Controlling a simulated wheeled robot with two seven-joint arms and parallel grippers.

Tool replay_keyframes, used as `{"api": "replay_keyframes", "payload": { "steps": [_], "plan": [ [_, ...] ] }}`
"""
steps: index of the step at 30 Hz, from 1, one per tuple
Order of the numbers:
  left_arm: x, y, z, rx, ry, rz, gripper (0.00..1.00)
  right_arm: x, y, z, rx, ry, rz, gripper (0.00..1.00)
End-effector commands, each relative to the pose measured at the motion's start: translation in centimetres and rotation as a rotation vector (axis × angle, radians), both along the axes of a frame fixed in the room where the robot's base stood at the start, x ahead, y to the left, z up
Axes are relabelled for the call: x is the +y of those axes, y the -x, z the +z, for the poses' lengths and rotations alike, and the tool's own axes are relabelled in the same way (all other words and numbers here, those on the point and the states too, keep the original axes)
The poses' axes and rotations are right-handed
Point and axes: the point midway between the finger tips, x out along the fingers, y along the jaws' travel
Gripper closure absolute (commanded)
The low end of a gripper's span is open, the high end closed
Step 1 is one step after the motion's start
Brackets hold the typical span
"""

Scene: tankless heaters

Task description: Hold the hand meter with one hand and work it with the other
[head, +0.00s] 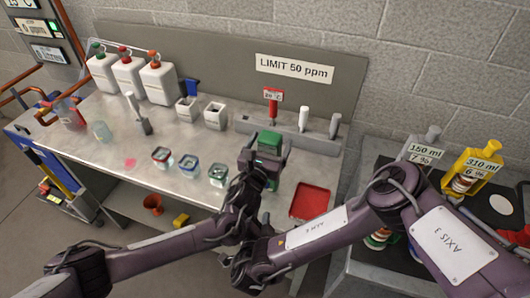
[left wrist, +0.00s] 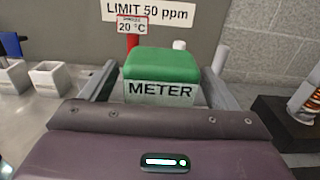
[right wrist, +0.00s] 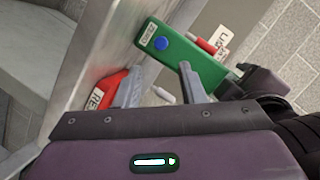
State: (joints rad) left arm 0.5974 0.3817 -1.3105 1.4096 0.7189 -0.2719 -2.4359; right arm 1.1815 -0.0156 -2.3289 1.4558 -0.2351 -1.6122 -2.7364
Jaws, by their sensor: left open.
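The hand meter (head: 270,143) is a green block with a pale "METER" label, near the front right of the bench. My left gripper (head: 262,162) is at it, jaws open. In the left wrist view the meter (left wrist: 162,75) lies between the two spread fingers; contact cannot be told. The right wrist view shows the meter's long green side (right wrist: 190,58) with a blue button (right wrist: 161,43) and a small label. My right gripper (right wrist: 160,88) is empty, its fingers apart, short of the meter. Its fingertips are hard to make out in the head view.
A red tray (head: 313,201) lies right of the meter. Several small glass jars (head: 190,165) stand left. Behind are a grey rack (head: 290,138) with a red thermometer, white boxes and bottles (head: 158,80). A dark side table with yellow and grey dispensers (head: 472,172) is at right.

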Motion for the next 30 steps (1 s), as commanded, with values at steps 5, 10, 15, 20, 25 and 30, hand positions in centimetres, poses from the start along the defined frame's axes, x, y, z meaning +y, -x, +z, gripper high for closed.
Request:
{"api": "replay_keyframes", "payload": {
  "steps": [5, 10, 15, 20, 25, 30],
  "plan": [
    [-0.5, -1.5, 0.0, 0.000, 0.000, 0.000, 0.18, 0.0, 0.0, 0.0, 0.000, 0.000, 0.000, 0.64],
    [-0.6, -1.9, 0.0, 0.000, 0.001, 0.001, 0.18, 0.0, 0.0, 0.0, 0.000, 0.000, 0.000, 0.64],
    [-0.6, -1.9, 0.0, 0.000, 0.001, 0.001, 0.19, 0.0, 0.0, 0.0, 0.000, 0.000, 0.000, 0.64],
    [-0.6, -1.8, 0.0, 0.000, 0.001, 0.001, 0.40, 0.0, 0.0, 0.0, 0.000, 0.000, 0.000, 0.64],
    [-0.6, -1.8, 0.0, 0.000, 0.001, 0.001, 0.63, 0.0, 0.0, 0.0, 0.000, 0.000, 0.000, 0.64],
    [-0.6, -1.8, 0.0, 0.000, 0.001, 0.001, 0.72, 0.0, 0.0, 0.0, 0.000, 0.000, 0.000, 0.77]
  ]
}}
